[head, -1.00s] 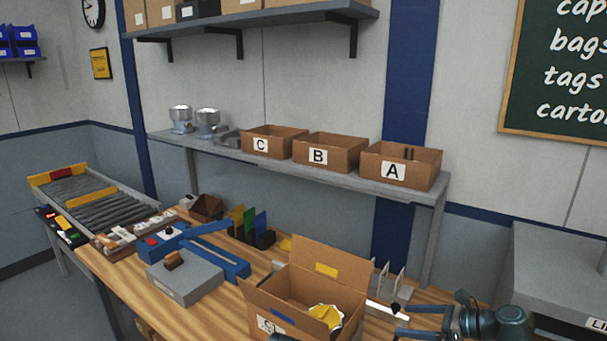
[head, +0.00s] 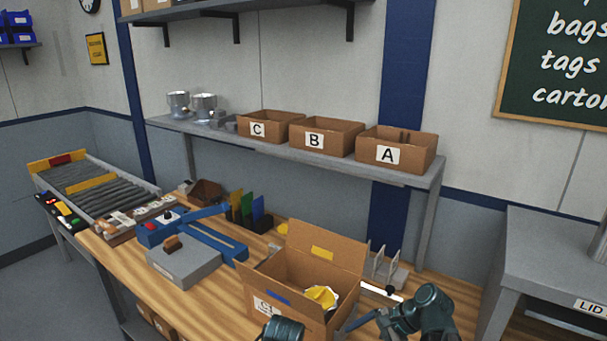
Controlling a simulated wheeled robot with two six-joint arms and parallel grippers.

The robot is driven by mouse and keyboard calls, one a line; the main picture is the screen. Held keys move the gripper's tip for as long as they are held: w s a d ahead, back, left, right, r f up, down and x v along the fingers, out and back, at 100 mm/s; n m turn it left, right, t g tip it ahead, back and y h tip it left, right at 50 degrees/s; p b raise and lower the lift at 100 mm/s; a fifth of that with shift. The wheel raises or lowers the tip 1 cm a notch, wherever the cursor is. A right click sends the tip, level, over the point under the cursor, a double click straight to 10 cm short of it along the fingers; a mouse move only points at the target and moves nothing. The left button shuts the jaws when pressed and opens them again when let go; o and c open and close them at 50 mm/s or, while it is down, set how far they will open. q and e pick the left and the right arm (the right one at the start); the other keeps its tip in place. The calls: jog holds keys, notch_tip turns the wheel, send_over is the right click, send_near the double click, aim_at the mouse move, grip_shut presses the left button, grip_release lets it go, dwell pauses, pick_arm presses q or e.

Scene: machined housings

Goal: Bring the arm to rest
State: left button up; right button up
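My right arm (head: 425,308) comes up from the bottom edge, right of the open carton. Its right gripper (head: 360,321) is low in the view beside the carton; a narrow blue-grey finger shows, but the gap between the fingers cannot be made out. Part of my other arm (head: 283,329) shows at the bottom edge in front of the carton; its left gripper is out of view. The open cardboard carton (head: 262,278) stands on the wooden bench with its flaps up. A yellow and white item (head: 321,296) lies inside it.
Right of the carton are a white bar (head: 375,289) and a grey rack (head: 386,268). Left are a grey block (head: 186,267) and a blue device (head: 215,248). Bins C (head: 270,127), B (head: 327,137) and A (head: 397,150) stand on the shelf above. Bare bench lies left of the carton.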

jog(key=s+a+f+n+g+h, duration=0.1)
jog(key=s+a+n+h, duration=0.3)
jog(key=n, duration=0.5)
jog(key=s+a+f+n+h, duration=0.3)
jog(key=s+f+n+h, duration=0.1)
jog(key=n, duration=0.4)
jog(key=s+h, duration=0.1)
jog(key=s, duration=0.1)
jog(key=shift+s+a+n+g, duration=0.3)
jog(key=shift+a+n+g, duration=0.1)
jog(key=shift+f, duration=0.1)
